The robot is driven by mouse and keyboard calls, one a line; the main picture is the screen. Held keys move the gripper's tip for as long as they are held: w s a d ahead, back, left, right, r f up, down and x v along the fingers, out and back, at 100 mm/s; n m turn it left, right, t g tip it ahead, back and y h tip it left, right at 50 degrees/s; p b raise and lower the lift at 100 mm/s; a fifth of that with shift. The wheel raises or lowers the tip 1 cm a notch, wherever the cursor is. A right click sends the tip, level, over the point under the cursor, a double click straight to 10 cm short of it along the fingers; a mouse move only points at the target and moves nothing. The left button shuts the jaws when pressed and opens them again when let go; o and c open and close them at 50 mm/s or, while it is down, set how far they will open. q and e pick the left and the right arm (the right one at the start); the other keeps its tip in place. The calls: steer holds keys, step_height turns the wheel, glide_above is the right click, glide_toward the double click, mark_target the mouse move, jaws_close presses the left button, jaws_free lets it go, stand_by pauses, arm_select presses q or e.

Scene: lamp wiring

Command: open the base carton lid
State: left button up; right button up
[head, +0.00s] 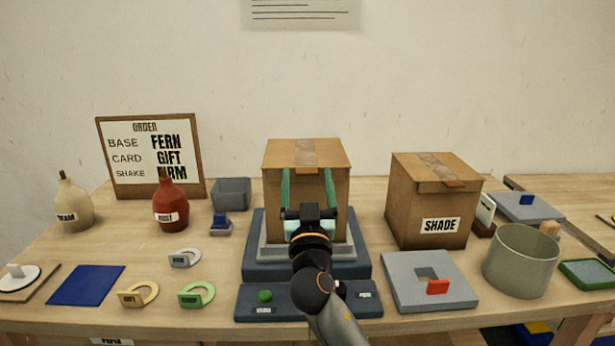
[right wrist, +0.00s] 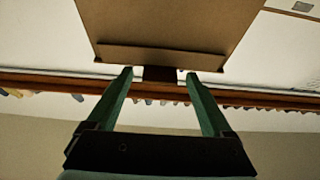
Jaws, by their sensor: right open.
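The base carton (head: 275,190) is a brown cardboard box in the middle of the head view. It stands on a grey and dark blue stand, and its taped lid (head: 325,152) lies flat and shut. My right gripper (head: 307,172) is in front of the carton, with its green fingers apart and pointing at the lid's front edge. In the right wrist view the carton (right wrist: 170,22) is ahead of the open fingers (right wrist: 158,72). A small dark brown tab (right wrist: 160,74) shows between the fingertips, not visibly gripped. My arm hides the carton's lower front. My left gripper is out of view.
A second carton marked SHADE (head: 412,205) stands to the right, near a grey cylinder (head: 520,270) and a grey plate (head: 405,285). Bottles, coloured rings and an order board (head: 150,190) are on the left. Space above the base carton is clear.

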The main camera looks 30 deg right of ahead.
steer(key=shift+c, duration=0.3)
jaws_close()
stand_by(0.5)
